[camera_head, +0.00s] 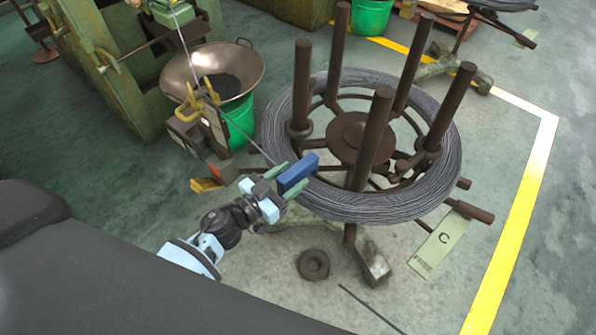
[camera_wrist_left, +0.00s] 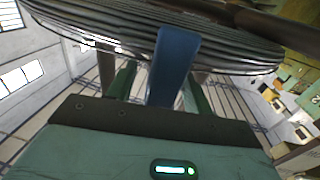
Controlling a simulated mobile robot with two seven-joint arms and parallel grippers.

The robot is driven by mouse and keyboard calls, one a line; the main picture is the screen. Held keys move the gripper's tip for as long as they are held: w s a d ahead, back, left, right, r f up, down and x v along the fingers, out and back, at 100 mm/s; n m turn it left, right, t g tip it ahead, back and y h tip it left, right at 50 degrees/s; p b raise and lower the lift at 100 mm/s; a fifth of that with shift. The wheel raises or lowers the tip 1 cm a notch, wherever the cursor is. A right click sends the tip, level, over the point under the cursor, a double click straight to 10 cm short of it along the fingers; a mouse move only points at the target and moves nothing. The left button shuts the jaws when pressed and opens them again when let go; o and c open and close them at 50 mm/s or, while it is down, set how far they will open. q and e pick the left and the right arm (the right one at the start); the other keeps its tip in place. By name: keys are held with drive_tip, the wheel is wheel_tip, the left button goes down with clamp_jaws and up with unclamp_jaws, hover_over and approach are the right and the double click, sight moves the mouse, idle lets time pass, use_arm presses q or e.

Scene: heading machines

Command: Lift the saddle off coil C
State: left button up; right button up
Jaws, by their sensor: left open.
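The saddle (camera_head: 297,174) is a dark blue bent piece over the near left rim of the grey wire coil C (camera_head: 395,204). In the left wrist view the blue saddle (camera_wrist_left: 175,62) hangs over the coil's edge (camera_wrist_left: 120,36), its lower part reaching down between my green fingers. My left gripper (camera_head: 293,181) is at the coil's near left edge, open, with one finger on each side of the saddle. The wrist view also shows the left gripper (camera_wrist_left: 162,82) with gaps beside the saddle. My right gripper is not in view.
The coil lies on a brown spoked stand with upright posts (camera_head: 376,135). A metal bowl (camera_head: 178,70), a green bucket (camera_head: 240,118) and a machine (camera_head: 120,75) stand at left.

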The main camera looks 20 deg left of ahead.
use_arm(q)
drive_tip(key=shift+w+d, duration=0.3)
drive_tip(key=shift+w, duration=0.3)
drive_tip(key=shift+c, duration=0.3)
clamp_jaws()
